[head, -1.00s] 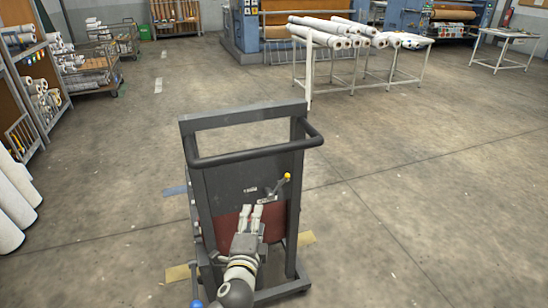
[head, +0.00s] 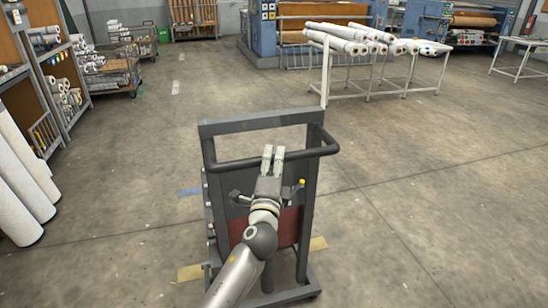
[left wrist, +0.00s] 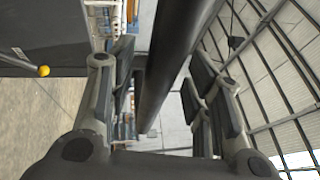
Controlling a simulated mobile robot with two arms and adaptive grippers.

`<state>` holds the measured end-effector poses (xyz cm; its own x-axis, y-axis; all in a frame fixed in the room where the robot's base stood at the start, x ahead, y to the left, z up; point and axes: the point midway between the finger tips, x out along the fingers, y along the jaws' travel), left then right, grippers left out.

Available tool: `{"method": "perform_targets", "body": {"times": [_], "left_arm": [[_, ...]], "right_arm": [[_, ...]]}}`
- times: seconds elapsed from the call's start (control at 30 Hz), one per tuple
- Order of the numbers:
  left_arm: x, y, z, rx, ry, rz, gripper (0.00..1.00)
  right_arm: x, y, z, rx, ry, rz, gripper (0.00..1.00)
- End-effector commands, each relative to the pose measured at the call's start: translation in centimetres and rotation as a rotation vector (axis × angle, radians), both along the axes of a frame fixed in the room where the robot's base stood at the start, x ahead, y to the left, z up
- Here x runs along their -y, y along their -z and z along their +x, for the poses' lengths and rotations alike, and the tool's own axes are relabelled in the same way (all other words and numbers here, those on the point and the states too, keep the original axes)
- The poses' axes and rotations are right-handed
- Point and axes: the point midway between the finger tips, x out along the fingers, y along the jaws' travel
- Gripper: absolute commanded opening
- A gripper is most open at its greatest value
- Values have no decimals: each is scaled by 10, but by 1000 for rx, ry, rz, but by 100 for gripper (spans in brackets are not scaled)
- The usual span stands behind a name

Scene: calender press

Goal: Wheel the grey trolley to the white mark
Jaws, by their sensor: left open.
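The grey trolley (head: 207,190) stands upright on the floor in front of me, with a dark push handle (head: 232,164) across its near top and a reddish lower panel. My left gripper (head: 273,152) is open at the middle of the handle. In the left wrist view the dark handle bar (left wrist: 165,65) runs between the two spread fingers (left wrist: 165,100), which are not closed on it. Two white marks show on the floor farther off, one nearer (head: 175,88) and one beyond it (head: 182,58); I cannot tell which one is meant. My right gripper is out of view.
Blue tape (head: 189,191) and yellow tape (head: 190,273) lie on the floor beside the trolley. White rolls (head: 20,190) and shelves (head: 50,75) line the left. A white table (head: 325,75) with rolls stands ahead right. Open floor lies ahead left and right.

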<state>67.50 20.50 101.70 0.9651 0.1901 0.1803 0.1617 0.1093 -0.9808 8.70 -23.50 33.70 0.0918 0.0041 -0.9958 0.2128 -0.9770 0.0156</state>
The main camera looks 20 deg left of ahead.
Motion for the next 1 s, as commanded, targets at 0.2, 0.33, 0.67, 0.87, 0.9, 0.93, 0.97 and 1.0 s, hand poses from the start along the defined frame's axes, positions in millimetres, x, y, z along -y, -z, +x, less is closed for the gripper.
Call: {"method": "perform_targets", "body": {"times": [0.2, 0.33, 0.67, 0.87, 0.9, 0.93, 0.97, 1.0], "left_arm": [[-3, -3, 13, 0, -1, 0, 46], [-3, -3, 14, 0, 0, 0, 46], [-3, -2, 13, 0, 0, 0, 23], [-3, -2, 13, -1, 0, 0, 0], [-3, -2, 13, -1, 0, 0, 0], [-3, -2, 13, -1, 0, 0, 0], [-3, -2, 13, -1, 0, 0, 0], [-3, -2, 13, -1, 0, 0, 0]], "right_arm": [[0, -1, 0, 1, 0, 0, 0], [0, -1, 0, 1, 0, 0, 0], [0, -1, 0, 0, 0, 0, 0], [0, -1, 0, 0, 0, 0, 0], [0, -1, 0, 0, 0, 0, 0], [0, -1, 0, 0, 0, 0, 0], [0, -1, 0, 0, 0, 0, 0], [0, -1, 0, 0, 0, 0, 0]]}}
